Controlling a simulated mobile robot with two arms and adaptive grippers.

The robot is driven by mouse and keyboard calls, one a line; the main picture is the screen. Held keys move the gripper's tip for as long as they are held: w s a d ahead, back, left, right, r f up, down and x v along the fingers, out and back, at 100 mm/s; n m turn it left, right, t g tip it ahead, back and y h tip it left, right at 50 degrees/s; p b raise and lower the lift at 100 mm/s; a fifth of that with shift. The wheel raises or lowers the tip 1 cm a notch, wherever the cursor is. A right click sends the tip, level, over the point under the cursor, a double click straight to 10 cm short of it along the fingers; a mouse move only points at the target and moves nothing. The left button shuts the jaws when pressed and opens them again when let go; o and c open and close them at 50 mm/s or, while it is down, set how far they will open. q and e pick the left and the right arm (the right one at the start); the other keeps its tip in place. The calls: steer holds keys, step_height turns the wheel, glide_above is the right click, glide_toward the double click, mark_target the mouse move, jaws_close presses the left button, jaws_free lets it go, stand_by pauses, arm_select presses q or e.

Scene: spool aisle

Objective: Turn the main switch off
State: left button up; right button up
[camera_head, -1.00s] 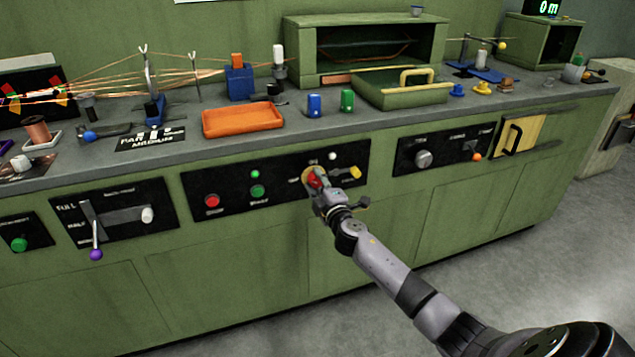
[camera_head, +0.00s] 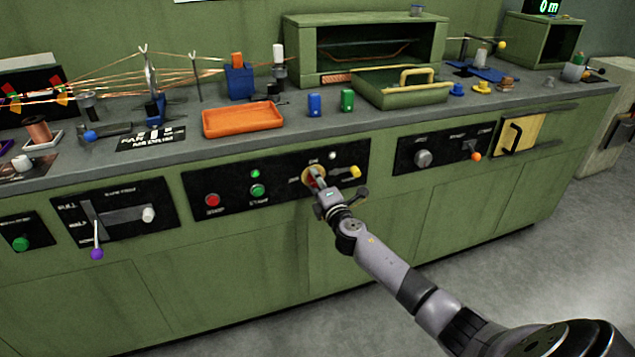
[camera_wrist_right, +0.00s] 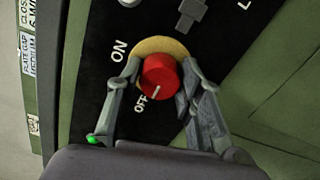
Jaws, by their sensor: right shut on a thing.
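The main switch is a red round knob (camera_wrist_right: 160,76) on a yellow disc (camera_wrist_right: 158,47), set in a black panel with ON and OFF labels. My left gripper is not in view.
An orange tray (camera_head: 243,121) and other items stand on the counter above. The floor (camera_head: 520,270) at right is clear.

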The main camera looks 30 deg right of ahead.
steer(key=o, duration=1.2)
steer(key=shift+c, duration=0.2)
steer(key=v, duration=1.2)
steer(key=shift+a, duration=0.1)
